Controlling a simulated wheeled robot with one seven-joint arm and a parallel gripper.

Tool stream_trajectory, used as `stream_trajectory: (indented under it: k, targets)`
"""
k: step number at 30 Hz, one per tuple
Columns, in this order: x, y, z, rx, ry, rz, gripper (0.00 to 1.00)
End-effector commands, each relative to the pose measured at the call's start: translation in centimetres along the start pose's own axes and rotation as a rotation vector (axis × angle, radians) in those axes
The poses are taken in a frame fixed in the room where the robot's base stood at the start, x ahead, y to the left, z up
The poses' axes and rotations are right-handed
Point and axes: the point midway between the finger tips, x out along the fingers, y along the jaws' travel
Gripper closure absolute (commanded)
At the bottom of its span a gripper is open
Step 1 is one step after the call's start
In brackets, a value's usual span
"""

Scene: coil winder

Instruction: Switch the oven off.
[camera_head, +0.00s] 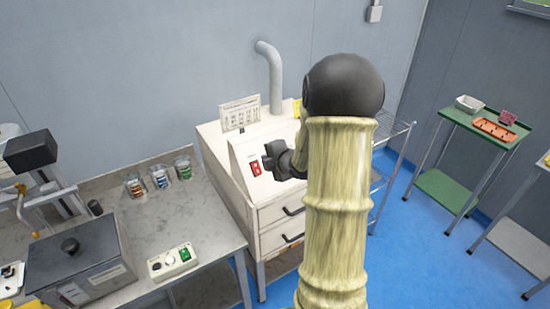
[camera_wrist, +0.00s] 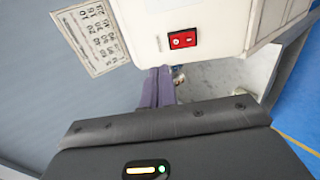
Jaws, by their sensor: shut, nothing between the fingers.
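The oven (camera_head: 226,146) is a white cabinet with a grey exhaust pipe on top and two drawers below. A red rocker switch (camera_head: 256,168) sits on its sloped front panel; it also shows in the wrist view (camera_wrist: 182,39), with white marks on its face. I cannot tell which side is pressed. My gripper (camera_head: 267,160) is shut and empty, close to the switch in the head view. In the wrist view its fingertips (camera_wrist: 159,72) appear below and left of the switch, apart from it. My arm hides the oven's right part.
A printed card (camera_head: 240,113) stands on the oven. The grey bench (camera_head: 200,214) at left holds a control box (camera_head: 172,262) with a green switch, several small cups and a dark lidded box (camera_head: 80,262). A green table (camera_head: 452,190) stands at right. Blue floor lies between.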

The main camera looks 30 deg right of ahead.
Motion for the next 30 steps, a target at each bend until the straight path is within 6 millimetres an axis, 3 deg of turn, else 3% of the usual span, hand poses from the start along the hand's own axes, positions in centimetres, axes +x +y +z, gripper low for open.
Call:
stream_trajectory:
  k: [6, 12, 30]
  targets:
    - [-3.3, 0.7, 0.2, -0.001, -0.006, 0.002, 1.00]
    - [-5.2, 1.1, 0.3, 0.002, -0.005, 0.000, 1.00]
    - [-5.4, 1.1, 0.2, 0.008, -0.006, -0.003, 1.00]
